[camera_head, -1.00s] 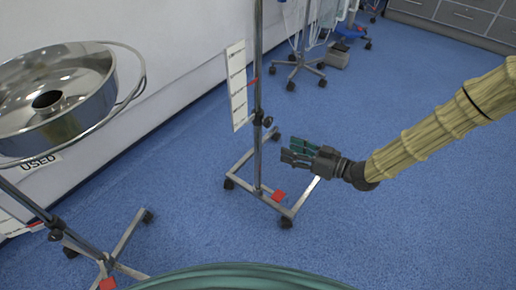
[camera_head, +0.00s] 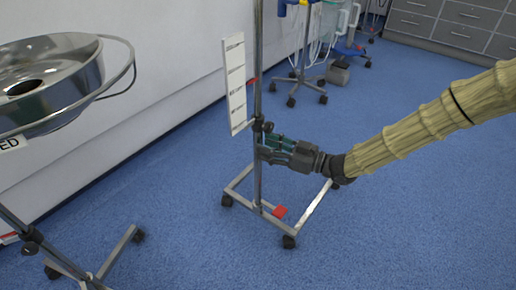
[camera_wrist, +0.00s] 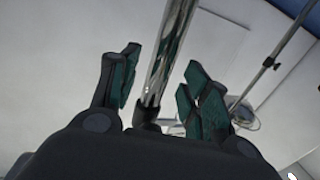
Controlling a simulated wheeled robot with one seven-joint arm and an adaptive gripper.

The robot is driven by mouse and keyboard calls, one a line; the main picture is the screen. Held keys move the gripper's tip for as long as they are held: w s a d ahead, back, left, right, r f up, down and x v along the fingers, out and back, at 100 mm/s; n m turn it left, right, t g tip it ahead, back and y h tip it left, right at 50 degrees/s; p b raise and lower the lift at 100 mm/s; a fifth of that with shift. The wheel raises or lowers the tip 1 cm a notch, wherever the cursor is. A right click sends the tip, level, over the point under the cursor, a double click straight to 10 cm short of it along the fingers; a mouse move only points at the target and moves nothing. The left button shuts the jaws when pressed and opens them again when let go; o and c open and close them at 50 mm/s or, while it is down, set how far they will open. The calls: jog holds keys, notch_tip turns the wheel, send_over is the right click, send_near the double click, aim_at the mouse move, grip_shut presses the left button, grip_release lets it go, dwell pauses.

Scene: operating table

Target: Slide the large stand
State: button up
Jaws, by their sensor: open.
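My gripper (camera_head: 264,146) is at the pole just below the knob. In the wrist view the pole (camera_wrist: 171,45) stands between the open, green-padded fingers (camera_wrist: 160,88). A gap shows on each side of it there, so the fingers are not closed on it.
A second stand with a steel bowl (camera_head: 60,115) is at the left, its wheeled base (camera_head: 92,275) at lower left. A white wall (camera_head: 150,60) runs behind. Another wheeled stand (camera_head: 303,85) and grey drawers (camera_head: 465,22) are at the back. Blue floor (camera_head: 420,220) at right is clear.

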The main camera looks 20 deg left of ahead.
jog(key=shift+w+a+b, duration=0.2)
jog(key=shift+a+b, duration=0.35)
jog(key=shift+a, duration=1.15)
grip_shut()
